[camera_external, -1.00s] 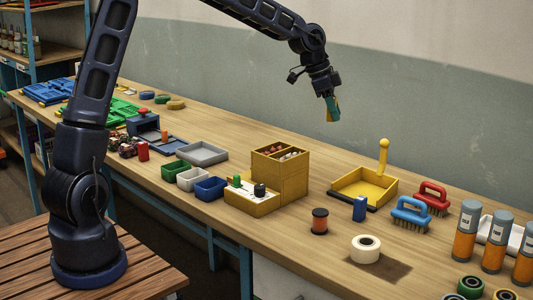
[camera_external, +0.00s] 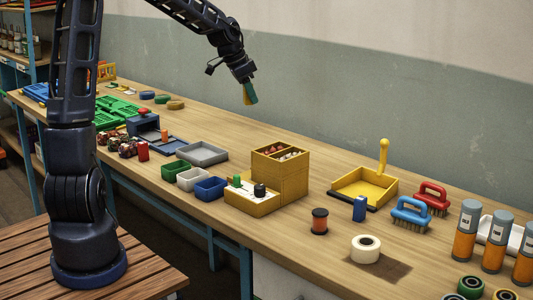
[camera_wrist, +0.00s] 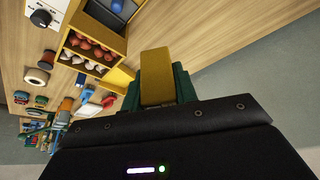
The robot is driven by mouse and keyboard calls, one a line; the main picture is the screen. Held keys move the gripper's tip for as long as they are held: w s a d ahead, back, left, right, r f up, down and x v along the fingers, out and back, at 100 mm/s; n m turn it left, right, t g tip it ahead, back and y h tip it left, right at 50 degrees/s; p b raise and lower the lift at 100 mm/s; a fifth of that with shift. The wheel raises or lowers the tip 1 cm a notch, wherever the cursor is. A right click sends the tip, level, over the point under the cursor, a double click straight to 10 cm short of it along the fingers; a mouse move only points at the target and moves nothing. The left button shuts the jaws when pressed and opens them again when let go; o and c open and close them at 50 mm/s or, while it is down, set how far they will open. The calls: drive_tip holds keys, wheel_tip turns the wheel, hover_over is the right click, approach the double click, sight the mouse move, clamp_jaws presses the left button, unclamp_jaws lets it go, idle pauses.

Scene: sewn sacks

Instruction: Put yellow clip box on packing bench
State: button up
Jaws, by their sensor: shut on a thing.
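The yellow clip box (camera_wrist: 157,76) is held between the green fingers of my gripper (camera_wrist: 157,88) in the wrist view. In the external view my gripper (camera_external: 250,92) is shut on it and hangs in the air over the back of the bench, pointing down. Only a small yellow part of the box (camera_external: 246,96) shows there beside a teal finger. The long wooden bench (camera_external: 285,238) runs below, with a clear gap under the box.
A yellow drawer unit (camera_external: 292,177) stands near the bench middle. Small bins (camera_external: 193,179) and green trays (camera_external: 118,112) are to the left. The bench's back strip is mostly clear.

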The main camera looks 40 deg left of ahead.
drive_tip(key=s+a+f+n+y, duration=0.1)
drive_tip(key=s+a+f+n, duration=0.15)
drive_tip(key=s+a, duration=0.75)
drive_tip(key=s+a+f+n+y, duration=0.1)
drive_tip(key=s+a+n, duration=0.3)
drive_tip(key=s+a, duration=0.65)
drive_tip(key=shift+t, duration=0.3)
drive_tip(key=f, duration=0.6)
drive_tip(key=w+a+f, duration=0.1)
drive_tip(key=f, duration=0.6)
drive_tip(key=w+a+f, duration=0.1)
drive_tip(key=f, duration=0.5)
drive_tip(key=shift+w+f, duration=0.15)
drive_tip(key=shift+f, duration=0.05)
drive_tip(key=shift+f, duration=0.1)
drive_tip(key=o, duration=0.9)
drive_tip(key=shift+o, duration=0.2)
drive_tip(key=v, duration=1.2)
